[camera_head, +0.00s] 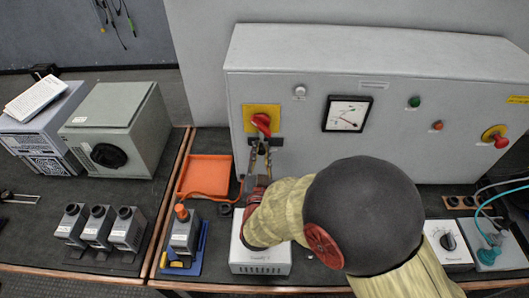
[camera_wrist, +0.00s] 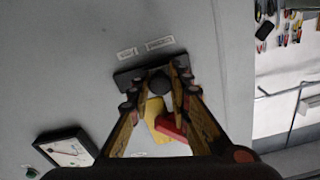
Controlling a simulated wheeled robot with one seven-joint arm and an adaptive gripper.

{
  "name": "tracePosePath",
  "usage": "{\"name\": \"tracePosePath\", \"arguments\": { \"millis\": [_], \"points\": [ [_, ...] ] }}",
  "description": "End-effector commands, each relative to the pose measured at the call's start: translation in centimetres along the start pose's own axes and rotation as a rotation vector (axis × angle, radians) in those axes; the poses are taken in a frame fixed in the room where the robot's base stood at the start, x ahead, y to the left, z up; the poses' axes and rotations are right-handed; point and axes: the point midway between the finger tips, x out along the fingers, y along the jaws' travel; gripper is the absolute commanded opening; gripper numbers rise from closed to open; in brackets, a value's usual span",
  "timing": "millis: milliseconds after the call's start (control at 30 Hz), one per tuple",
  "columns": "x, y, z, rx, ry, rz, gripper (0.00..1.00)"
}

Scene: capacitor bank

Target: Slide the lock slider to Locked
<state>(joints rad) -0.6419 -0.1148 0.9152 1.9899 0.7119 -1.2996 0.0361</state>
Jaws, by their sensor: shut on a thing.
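The lock slider (camera_wrist: 128,77) is a short black bar with a round dark knob (camera_wrist: 157,83) on the grey cabinet face. In the head view, the slider's dark end (camera_head: 278,141) shows just below the yellow plate (camera_head: 248,112) with the red rotary handle (camera_head: 262,123). My gripper (camera_head: 261,150) is at the slider, and the wrist view shows its fingers (camera_wrist: 158,80) on both sides of the knob, shut on it. Two small labels (camera_wrist: 160,43) sit beside the bar; their text is too small to read. The fingers partly hide the slider.
A dial meter (camera_head: 347,114), a white lamp (camera_head: 300,91) and a red emergency button (camera_head: 495,136) are on the cabinet. An orange tray (camera_head: 205,176) and a light grey box (camera_head: 260,262) stand on the bench below. My arm covers the bench's middle right.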

Motion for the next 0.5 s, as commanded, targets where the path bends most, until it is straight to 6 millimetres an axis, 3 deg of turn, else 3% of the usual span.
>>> {"name": "tracePosePath", "arguments": {
  "millis": [33, 67, 367, 500],
  "points": [
    [0.02, -0.41, -0.03, 0.000, -0.001, -0.009, 0.00],
    [0.02, -0.42, -0.03, 0.000, -0.001, -0.010, 0.20],
    [0.02, -0.31, -0.02, 0.000, -0.001, -0.007, 0.37],
    [0.01, -0.25, -0.01, 0.000, -0.001, -0.006, 0.39]
  ]
}}
